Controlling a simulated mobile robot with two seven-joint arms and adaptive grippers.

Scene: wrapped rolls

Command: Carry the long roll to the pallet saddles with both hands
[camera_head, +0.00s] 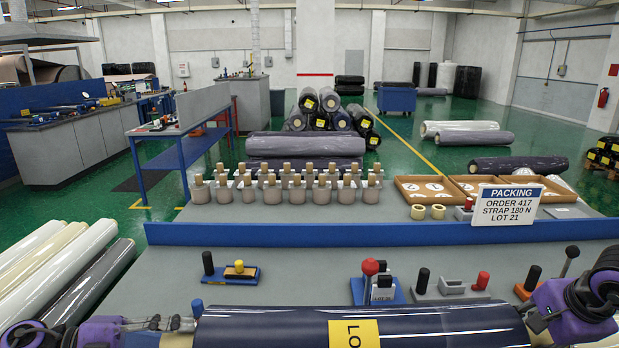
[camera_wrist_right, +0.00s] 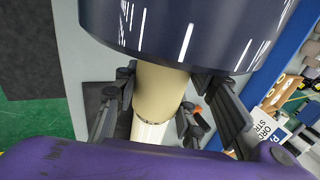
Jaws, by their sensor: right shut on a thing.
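The long roll (camera_head: 430,325) is dark navy and glossy with a yellow label. It lies across the bottom of the head view, cut off by the lower edge. My right gripper (camera_head: 532,312) is at its right end. In the right wrist view, my right gripper (camera_wrist_right: 165,95) has its fingers on both sides of the pale core (camera_wrist_right: 158,88) that sticks out of the navy roll (camera_wrist_right: 190,30), and is shut on it. My left gripper (camera_head: 188,322) is by the roll's left end; its grip is partly hidden. I cannot make out the pallet saddles.
A grey bench with a blue ledge (camera_head: 330,233) lies ahead, holding small controls including a red-knobbed lever (camera_head: 370,268). Behind stand several cored spools (camera_head: 270,190), trays (camera_head: 430,188) and a packing sign (camera_head: 506,204). Long rolls (camera_head: 60,270) lie at left.

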